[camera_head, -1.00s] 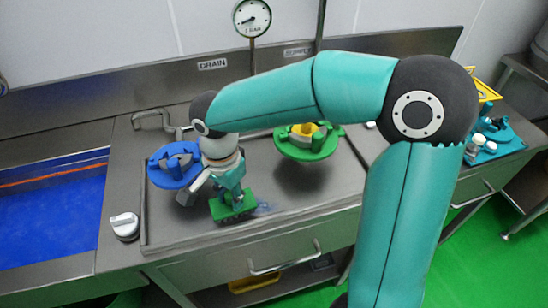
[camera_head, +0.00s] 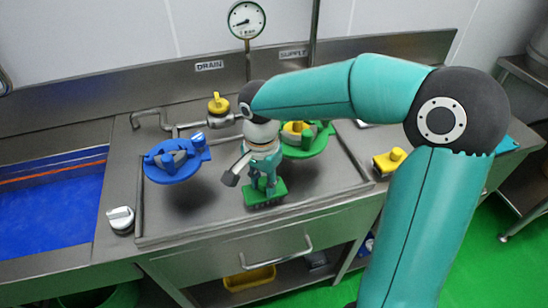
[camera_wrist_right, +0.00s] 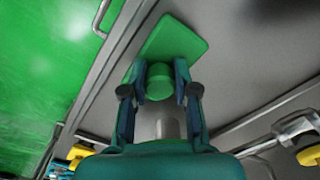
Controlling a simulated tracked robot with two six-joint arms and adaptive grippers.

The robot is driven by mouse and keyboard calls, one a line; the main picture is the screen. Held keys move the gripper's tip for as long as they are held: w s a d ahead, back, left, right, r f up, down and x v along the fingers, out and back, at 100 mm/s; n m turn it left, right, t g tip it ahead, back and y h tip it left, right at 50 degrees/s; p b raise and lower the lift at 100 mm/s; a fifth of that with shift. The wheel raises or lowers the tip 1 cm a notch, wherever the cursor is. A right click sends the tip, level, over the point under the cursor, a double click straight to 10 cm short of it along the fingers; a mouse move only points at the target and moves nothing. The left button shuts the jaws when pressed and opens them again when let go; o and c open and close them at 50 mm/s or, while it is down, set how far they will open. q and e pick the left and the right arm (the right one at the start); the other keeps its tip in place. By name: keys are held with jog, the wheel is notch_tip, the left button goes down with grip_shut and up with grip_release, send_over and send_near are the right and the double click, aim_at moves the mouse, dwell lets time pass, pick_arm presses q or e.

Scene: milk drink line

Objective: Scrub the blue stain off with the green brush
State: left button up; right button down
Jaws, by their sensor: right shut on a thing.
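My right gripper (camera_head: 264,180) is shut on the green brush (camera_head: 265,194) and points down over the front of the steel worktop (camera_head: 330,180). In the right wrist view, the fingers (camera_wrist_right: 161,92) close on the round handle of the brush (camera_wrist_right: 180,40), with its flat green plate beyond. The dark bristles face the worktop; I cannot tell whether they touch it. No blue stain shows now; the area under the brush is hidden. My left gripper is not in view.
A blue round fitting (camera_head: 175,178) stands left of the brush and a green one (camera_head: 318,148) behind it to the right. A yellow-handled part (camera_head: 390,161) is at the right. A grey knob (camera_head: 121,218) sits front left. A blue basin (camera_head: 50,215) lies further left.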

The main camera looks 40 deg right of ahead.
jog(key=shift+s+d, duration=0.35)
jog(key=shift+d, duration=0.35)
notch_tip(320, 180, up, 3)
jog(key=shift+f+p, duration=0.1)
jog(key=shift+p, duration=0.8)
jog(key=shift+r+p, duration=2.1)
jog(key=shift+r, duration=0.55)
jog(key=shift+a+f, duration=0.1)
